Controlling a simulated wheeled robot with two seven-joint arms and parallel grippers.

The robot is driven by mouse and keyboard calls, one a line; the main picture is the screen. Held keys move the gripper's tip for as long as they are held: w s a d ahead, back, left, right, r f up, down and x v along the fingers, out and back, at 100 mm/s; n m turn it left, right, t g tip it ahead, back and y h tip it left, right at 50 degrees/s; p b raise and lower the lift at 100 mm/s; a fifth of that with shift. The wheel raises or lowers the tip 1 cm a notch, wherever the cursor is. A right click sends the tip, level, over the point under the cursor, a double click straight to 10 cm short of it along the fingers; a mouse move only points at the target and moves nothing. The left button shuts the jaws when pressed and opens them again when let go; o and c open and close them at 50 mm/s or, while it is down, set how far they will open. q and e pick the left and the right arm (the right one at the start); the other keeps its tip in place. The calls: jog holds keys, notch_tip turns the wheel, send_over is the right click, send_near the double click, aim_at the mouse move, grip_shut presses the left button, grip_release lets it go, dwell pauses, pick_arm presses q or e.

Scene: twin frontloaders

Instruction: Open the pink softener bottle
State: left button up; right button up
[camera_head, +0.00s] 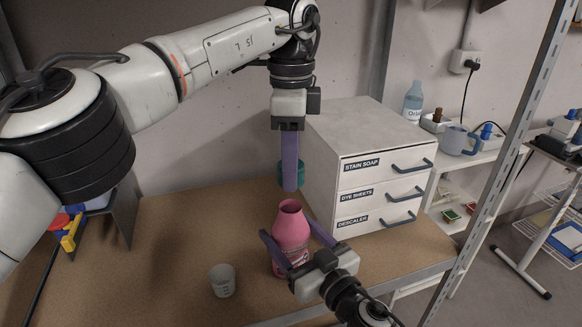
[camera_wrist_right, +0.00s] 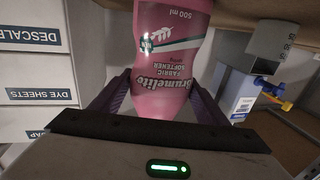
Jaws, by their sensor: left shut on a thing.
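The pink softener bottle (camera_head: 291,230) stands upright on the brown worktop, with its bare neck showing at the top. My left gripper (camera_head: 290,172) is shut on a teal cap (camera_head: 298,176), held just above the neck and apart from it.
A small grey cup (camera_head: 223,281) stands on the worktop left of the bottle. A white drawer cabinet (camera_head: 350,130) stands close behind and to the right. A metal post (camera_head: 500,150) rises at the right. The worktop at left is mostly clear.

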jog(key=o, duration=0.3)
